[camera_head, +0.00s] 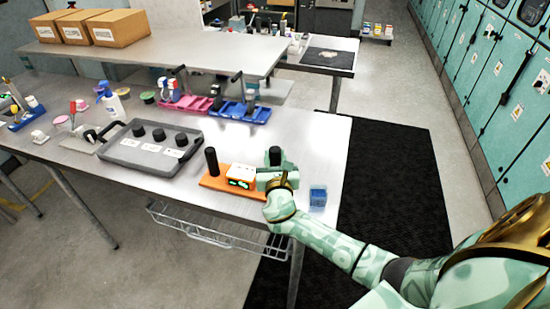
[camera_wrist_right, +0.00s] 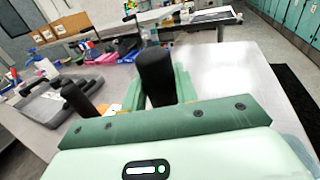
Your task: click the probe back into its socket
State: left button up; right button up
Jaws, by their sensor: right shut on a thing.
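My right gripper (camera_head: 275,166) is at the right end of an orange base (camera_head: 215,183) on the steel table. It is shut on a black cylindrical probe (camera_wrist_right: 156,72), which stands upright between its green fingers in the right wrist view. The probe's top also shows above the gripper in the head view (camera_head: 275,154). Its lower end and any socket below are hidden, so I cannot tell whether it is seated. Another black cylinder (camera_head: 211,162) stands at the left end of the base. A white box (camera_head: 241,174) sits between the two. My left gripper is out of view.
A grey case (camera_head: 150,150) with black knobs lies to the left. Blue (camera_head: 240,113) and pink (camera_head: 188,104) racks stand behind. The table right of the racks is clear.

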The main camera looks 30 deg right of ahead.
aim_at(275, 148)
jog(key=shift+f+b, duration=1.8)
jog(key=shift+f, duration=0.4)
dwell(0.8)
jog(key=shift+c, duration=0.5)
jog(key=o, duration=1.7)
jog(key=shift+r, duration=0.1)
notch_tip(275, 148, up, 9)
jog(key=p, duration=0.8)
jog(key=shift+p, duration=0.4)
